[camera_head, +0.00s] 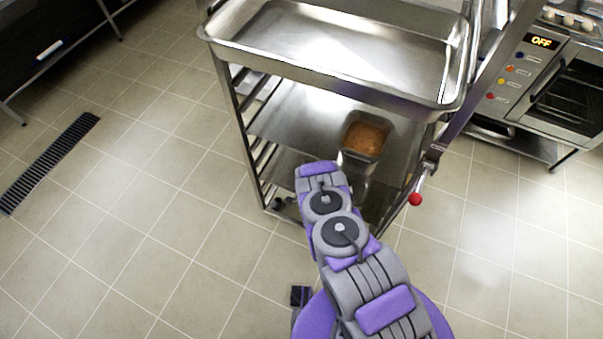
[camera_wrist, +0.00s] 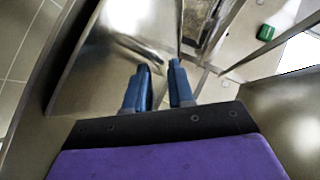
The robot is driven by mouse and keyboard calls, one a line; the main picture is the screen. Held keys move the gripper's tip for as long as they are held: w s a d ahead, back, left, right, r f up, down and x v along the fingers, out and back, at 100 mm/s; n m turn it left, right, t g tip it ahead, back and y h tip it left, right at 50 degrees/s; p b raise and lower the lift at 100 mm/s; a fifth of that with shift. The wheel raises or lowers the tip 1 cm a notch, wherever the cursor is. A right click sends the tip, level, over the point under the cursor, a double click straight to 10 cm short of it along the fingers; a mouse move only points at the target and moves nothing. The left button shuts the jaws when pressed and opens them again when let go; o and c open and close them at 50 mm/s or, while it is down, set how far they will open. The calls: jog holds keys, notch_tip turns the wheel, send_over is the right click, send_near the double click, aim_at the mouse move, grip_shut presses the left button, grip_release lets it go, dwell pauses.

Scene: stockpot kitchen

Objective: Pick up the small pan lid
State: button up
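In the wrist view a shiny flat metal surface (camera_wrist: 95,75) fills the left and middle, with a dark curved, handle-like strip (camera_wrist: 143,49) just beyond my fingertips. It may be the small pan lid, but I cannot tell for sure. My gripper (camera_wrist: 159,68) shows two blue fingers with a narrow gap between them and nothing clearly held. The left finger is close to the strip; I cannot tell whether they touch. In the head view my arm reaches to the front of the metal rack, and its gripper is hidden. No lid can be made out there.
The steel rack (camera_head: 236,118) carries a large empty tray (camera_head: 340,45) on top. A deep pan with brown food (camera_head: 366,139) stands on a shelf below. A red-knobbed lever (camera_head: 415,199) sticks out at right.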

jog(key=shift+w+a+f+b, duration=0.2)
jog(key=shift+w+a+f, duration=0.1)
jog(key=shift+w+a, duration=0.2)
jog(key=shift+w+a+f+b, duration=0.2)
jog(key=shift+w+a+f, duration=0.15)
jog(key=shift+w, duration=0.2)
jog(key=shift+w+a+f, duration=0.1)
jog(key=shift+w+f, duration=0.05)
jog(key=shift+w, duration=0.15)
jog(key=shift+w+d, duration=0.15)
jog(key=shift+d, duration=0.5)
jog(key=shift+r, duration=0.2)
jog(key=shift+c, duration=1.2)
jog(key=shift+a+f, duration=0.15)
jog(key=shift+a, duration=0.4)
grip_shut()
jog(key=shift+d, duration=0.15)
